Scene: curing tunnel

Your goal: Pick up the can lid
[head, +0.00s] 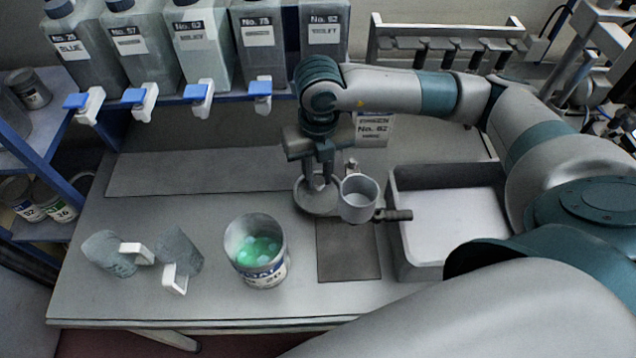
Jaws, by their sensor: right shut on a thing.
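My right gripper (318,182) points down above the back middle of the workbench and is shut on the can lid (313,203), a flat round grey disc below the fingers. The fingers hide part of the lid. I cannot tell whether the lid touches the bench. An open can (278,271) with a blue-and-white label stands in front and to the left, with green, lumpy contents showing. My left gripper is out of view.
A grey cup (359,203) with a dark handle is just right of the lid, near a dark mat (347,262). A grey tray (396,236) stands at right. Two mugs (108,252) (179,249) are at left. Jugs with taps (203,48) line the shelf behind.

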